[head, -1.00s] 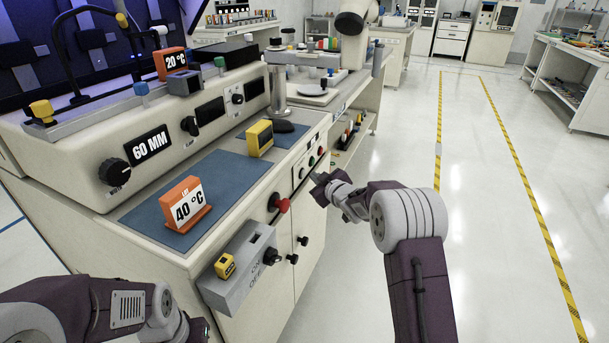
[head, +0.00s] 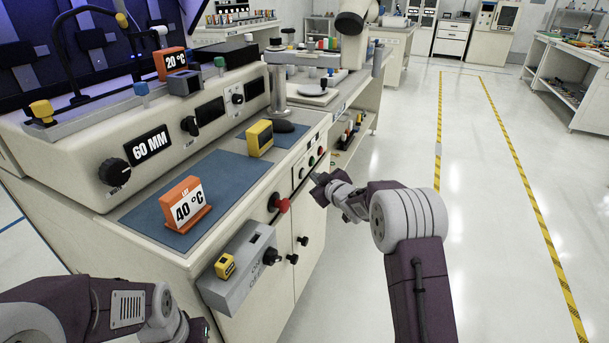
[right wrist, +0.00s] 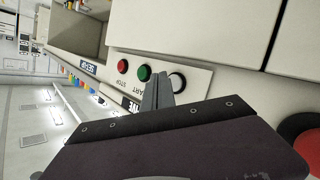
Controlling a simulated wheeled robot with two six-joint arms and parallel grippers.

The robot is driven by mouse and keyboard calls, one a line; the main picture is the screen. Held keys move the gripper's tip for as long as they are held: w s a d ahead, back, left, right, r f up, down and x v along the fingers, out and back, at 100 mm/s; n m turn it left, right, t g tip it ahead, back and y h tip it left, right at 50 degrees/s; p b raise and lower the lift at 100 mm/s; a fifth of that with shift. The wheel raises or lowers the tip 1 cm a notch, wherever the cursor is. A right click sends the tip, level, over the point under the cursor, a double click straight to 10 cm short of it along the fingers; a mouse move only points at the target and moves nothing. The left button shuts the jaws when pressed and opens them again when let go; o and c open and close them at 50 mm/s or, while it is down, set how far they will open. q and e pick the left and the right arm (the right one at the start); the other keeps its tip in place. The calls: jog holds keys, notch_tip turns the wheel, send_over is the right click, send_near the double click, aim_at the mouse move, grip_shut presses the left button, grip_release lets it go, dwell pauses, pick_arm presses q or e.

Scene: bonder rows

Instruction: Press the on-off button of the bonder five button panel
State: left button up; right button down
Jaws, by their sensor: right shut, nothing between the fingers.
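The button panel (head: 309,164) is a light strip on the front edge of the bonder. In the right wrist view the panel (right wrist: 200,77) shows a red button (right wrist: 122,66), a green button (right wrist: 144,73) and a white button (right wrist: 177,81). STOP and START lettering is partly readable. Other buttons may be hidden behind my gripper, and I cannot tell which is on-off. My right gripper (head: 317,179) is shut and empty in front of the panel. In the right wrist view its fingertips (right wrist: 157,78) appear between the green and white buttons; contact cannot be told. My left gripper is out of frame.
A red knob (head: 280,204) and a grey switch box (head: 238,270) stick out from the bonder front. Floor to the right is clear.

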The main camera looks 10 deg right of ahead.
jog(key=shift+a, duration=0.1)
jog(key=shift+w+a, duration=0.25)
jog(key=shift+w+a, duration=0.25)
jog(key=shift+a, duration=0.1)
dwell(0.8)
dwell(0.3)
jog(key=shift+s+d, duration=0.5)
jog(key=shift+d, duration=0.15)
jog(key=s+d, duration=0.1)
jog(key=s+d+p, duration=0.1)
jog(key=d, duration=0.2)
jog(key=shift+s+d+p, duration=0.1)
jog(key=shift+s+p, duration=0.2)
jog(key=shift+s, duration=0.1)
dwell(0.3)
